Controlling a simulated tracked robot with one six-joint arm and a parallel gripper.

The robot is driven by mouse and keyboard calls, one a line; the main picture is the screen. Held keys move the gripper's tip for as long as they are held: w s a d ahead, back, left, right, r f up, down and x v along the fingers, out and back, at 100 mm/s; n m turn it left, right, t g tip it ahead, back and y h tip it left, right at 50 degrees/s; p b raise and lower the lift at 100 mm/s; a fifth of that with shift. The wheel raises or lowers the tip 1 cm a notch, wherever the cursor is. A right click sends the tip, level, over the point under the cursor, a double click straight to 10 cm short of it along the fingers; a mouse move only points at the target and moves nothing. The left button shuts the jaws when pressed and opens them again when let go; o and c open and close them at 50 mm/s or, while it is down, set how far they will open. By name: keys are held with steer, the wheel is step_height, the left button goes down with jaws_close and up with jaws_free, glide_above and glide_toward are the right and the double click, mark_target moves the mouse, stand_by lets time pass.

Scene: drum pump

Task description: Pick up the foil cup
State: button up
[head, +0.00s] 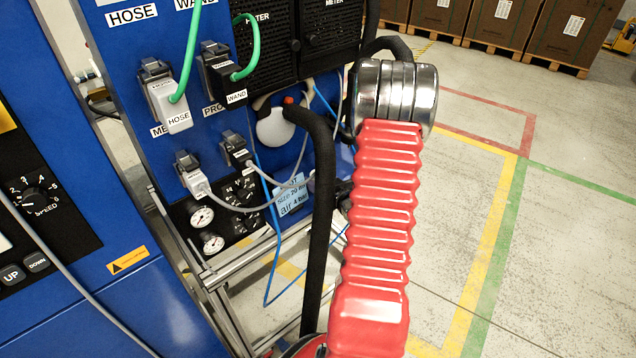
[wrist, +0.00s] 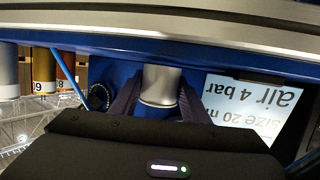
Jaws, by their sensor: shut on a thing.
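In the wrist view, a small silvery cup (wrist: 161,84), which looks like the foil cup, sits between the two dark fingers of my gripper (wrist: 158,100). My gripper is shut on it. The cup's upper part meets a blue-edged surface across the top of the picture; I cannot tell whether they touch. In the head view my own red sleeved arm fills the middle right, and neither the cup nor my gripper can be seen there.
A pale blue label reading "air 4 bar" (wrist: 247,108) lies right of the cup, and a black knob (wrist: 100,96) left. Amber containers (wrist: 44,72) stand further left. The blue panel (head: 230,130) carries plugs, cables and a black hose (head: 321,220). Open floor (head: 570,260) lies right.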

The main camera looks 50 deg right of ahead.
step_height(320, 180, up, 9)
stand_by(0.6)
steer(key=shift+r, duration=0.1)
steer(key=shift+a, duration=0.1)
stand_by(0.4)
